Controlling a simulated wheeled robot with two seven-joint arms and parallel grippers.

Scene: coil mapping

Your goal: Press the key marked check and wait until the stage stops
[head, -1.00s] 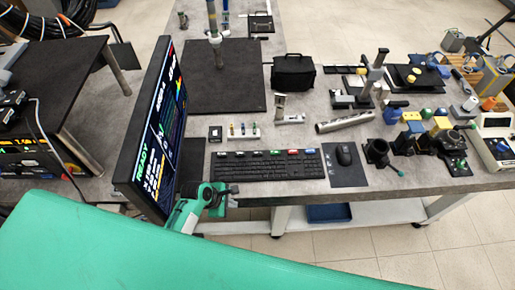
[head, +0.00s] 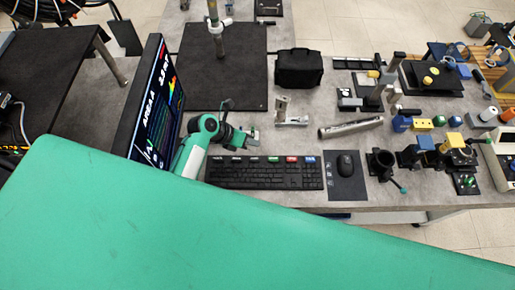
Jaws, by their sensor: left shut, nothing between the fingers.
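A black keyboard (head: 265,175) lies on the grey bench. Its top row has coloured keys, among them green, red (head: 291,159) and blue (head: 310,159) ones; their lettering is too small to read. A black board (head: 225,95) with an upright post (head: 220,42) stands behind; I cannot tell whether a stage there moves. The tilted monitor (head: 152,110) shows coloured text and a graph, partly cut off by my arm. My right gripper is not in view.
A mouse (head: 345,163) lies on a dark pad right of the keyboard. A black bag (head: 299,68), a metal bracket (head: 290,112) and a metal tube (head: 351,127) sit behind. Optical mounts and fixtures crowd the right side. My green arm covers the lower front.

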